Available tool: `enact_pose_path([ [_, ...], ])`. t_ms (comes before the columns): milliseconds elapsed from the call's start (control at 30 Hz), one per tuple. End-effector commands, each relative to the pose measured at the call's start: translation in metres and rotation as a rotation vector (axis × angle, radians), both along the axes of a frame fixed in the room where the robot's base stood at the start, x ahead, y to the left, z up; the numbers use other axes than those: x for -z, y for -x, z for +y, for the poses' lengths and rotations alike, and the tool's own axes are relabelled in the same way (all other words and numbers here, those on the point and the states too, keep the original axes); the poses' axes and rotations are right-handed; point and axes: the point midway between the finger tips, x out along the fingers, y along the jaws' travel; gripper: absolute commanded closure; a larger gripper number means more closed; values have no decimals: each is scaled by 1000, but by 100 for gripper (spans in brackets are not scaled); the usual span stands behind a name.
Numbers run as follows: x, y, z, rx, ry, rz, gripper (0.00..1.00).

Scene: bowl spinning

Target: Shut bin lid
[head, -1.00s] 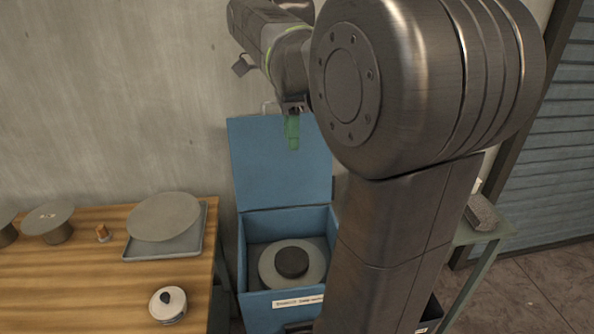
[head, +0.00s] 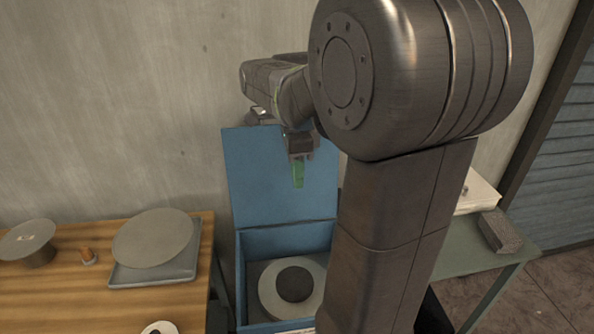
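The blue bin (head: 286,240) stands open beside the wooden table. Its blue lid (head: 253,180) is raised upright against the wall side. A pale disc with a dark round centre (head: 295,285) lies inside the bin. My gripper (head: 298,175), with green fingers, is in front of the raised lid in the picture, below its top edge. I cannot tell whether the fingers touch the lid or whether they are open or shut. My arm hides the right part of the bin and a little of the lid's right edge.
The wooden table (head: 60,300) on the left holds a grey disc (head: 153,238) on a tray (head: 155,278), a round stand (head: 28,240) and a small orange-brown piece (head: 88,256). A green table (head: 490,262) with a grey block (head: 499,231) stands right. The wall is close behind.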

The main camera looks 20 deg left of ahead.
Motion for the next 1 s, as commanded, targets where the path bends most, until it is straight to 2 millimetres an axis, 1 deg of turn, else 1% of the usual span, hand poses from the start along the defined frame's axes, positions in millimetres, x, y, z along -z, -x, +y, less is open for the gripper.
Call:
enact_pose_path([
  [33,0,0,0,0,0,0,86],
  [100,0,0,0,0,0,0,99],
  [133,0,0,0,0,0,0,100],
  [1000,0,0,0,0,0,0,100],
])
